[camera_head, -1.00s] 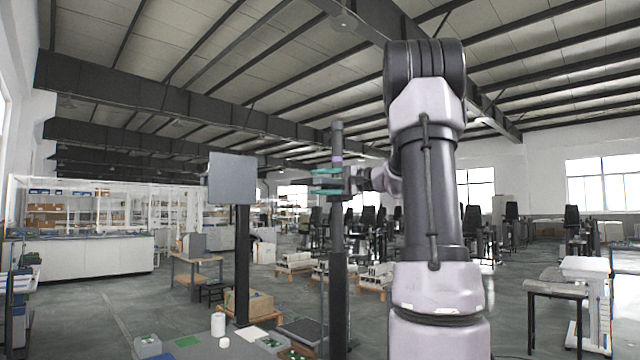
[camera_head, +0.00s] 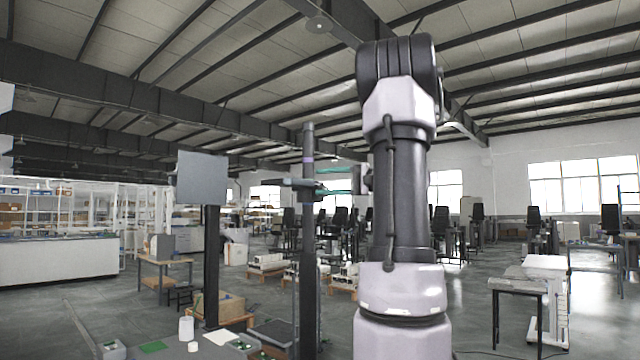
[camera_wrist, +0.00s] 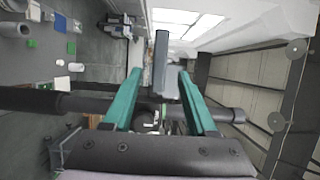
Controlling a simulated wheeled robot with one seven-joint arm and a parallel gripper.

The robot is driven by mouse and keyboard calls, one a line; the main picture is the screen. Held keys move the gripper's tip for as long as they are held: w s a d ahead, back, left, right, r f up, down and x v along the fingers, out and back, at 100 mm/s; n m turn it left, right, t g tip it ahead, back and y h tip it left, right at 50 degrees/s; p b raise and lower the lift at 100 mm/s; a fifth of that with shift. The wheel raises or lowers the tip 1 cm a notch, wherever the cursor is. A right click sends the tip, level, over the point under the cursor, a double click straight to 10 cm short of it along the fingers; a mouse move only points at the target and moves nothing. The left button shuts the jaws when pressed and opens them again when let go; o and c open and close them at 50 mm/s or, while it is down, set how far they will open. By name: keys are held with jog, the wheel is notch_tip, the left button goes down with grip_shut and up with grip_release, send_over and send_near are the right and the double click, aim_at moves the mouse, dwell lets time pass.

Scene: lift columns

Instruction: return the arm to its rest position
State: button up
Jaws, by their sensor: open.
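My arm (camera_head: 400,200) stands upright in the right half of the head view, its upper part bent over at the top. My gripper (camera_head: 335,181) shows left of the arm, with thin green fingers pointing left beside a dark lift column (camera_head: 308,250). In the wrist view my gripper (camera_wrist: 161,90) has its two green fingers wide apart, with nothing held between them. A dark bar (camera_wrist: 30,100) of the column crosses that view behind the fingers. Whether they touch it I cannot tell.
A second dark column with a grey panel (camera_head: 202,178) stands further left. Below are a low table with a white cylinder (camera_head: 186,329) and small green parts (camera_head: 152,346). A white bench (camera_head: 60,262) is far left; a dark-legged table (camera_head: 515,285) is right.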

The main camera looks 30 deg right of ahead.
dwell(0.3)
jog(key=s+a+f+n+g+h, duration=0.15)
jog(key=s+a+f+g, duration=0.3)
jog(key=a, duration=0.45)
jog(key=s+a+f+n+g+h, duration=0.1)
jog(key=s+a+f+g+h, duration=0.15)
jog(key=s+a+f, duration=0.55)
jog(key=s+a+f+n+h, duration=0.3)
jog(key=s+f+h, duration=0.3)
jog(key=s, duration=0.2)
jog(key=shift+s+a+t, duration=0.15)
jog(key=shift+a+t, duration=0.25)
jog(key=shift+a, duration=0.1)
jog(key=shift+f, duration=0.1)
